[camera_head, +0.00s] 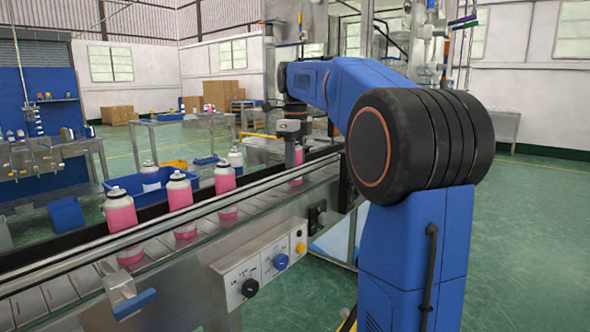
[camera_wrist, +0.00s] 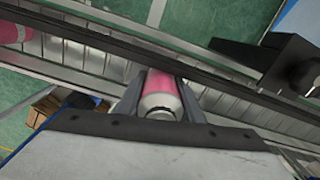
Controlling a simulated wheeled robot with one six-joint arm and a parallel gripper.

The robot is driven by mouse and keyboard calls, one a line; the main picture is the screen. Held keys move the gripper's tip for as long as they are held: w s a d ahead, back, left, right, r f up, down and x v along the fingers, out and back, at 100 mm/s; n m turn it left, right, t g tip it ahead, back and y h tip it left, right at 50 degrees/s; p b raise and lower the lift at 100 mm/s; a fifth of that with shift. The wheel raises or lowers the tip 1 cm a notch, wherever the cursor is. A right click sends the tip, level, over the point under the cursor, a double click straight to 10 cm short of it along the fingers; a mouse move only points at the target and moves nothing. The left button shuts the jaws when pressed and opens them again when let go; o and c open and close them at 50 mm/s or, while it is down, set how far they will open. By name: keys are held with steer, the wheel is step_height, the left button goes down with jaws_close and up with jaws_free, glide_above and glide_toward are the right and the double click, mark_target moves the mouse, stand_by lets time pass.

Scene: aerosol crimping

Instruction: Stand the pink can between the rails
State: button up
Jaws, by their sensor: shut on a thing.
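The pink can (camera_head: 297,158) with a pale top is in my gripper (camera_head: 293,146), over the conveyor at the right end of the row in the head view. It looks upright, and the near rail (camera_head: 262,187) crosses in front of it. In the wrist view the can (camera_wrist: 160,84) sits between the two fingers of my gripper (camera_wrist: 158,100), which are shut on its sides. A dark rail (camera_wrist: 215,68) runs just beyond it. The can's base is hidden, so I cannot tell whether it touches the slats.
Several other pink cans (camera_head: 180,205) stand along the conveyor to the left. One also shows in the wrist view (camera_wrist: 14,33). A dark block (camera_wrist: 262,62) stands beside the rail. A control box (camera_head: 262,266) with knobs is on the near side. A blue bin (camera_head: 148,183) lies behind.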

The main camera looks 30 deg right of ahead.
steer(key=shift+f, duration=0.4)
stand_by(0.7)
steer(key=o, duration=1.2)
